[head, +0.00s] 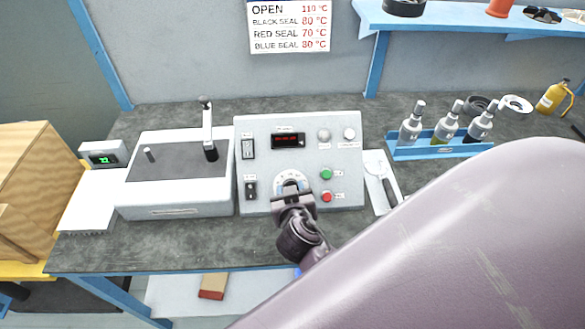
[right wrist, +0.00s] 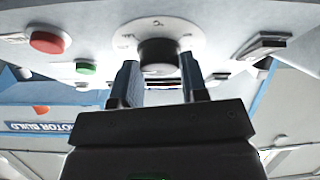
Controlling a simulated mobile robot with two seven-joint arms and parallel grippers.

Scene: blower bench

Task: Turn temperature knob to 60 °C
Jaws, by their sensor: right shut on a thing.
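The temperature knob (right wrist: 158,52) is dark and round, on a white dial plate (right wrist: 130,38) with markings in the right wrist view. My right gripper (right wrist: 158,72) has one finger on each side of it and is shut on it. In the head view the gripper (head: 292,190) covers the knob and the lower part of the dial (head: 290,176) on the grey control panel (head: 265,130). The dial's setting cannot be read. A red digital display (head: 288,141) is lit above the dial, too small to read. My left gripper is not in view.
Green (head: 326,174) and red (head: 326,196) buttons sit right of the dial; switches (head: 250,188) sit left. A press-like device with a lever (head: 208,130) stands left. A blue bottle rack (head: 440,150) is right. A wall sign (head: 290,27) lists seal temperatures.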

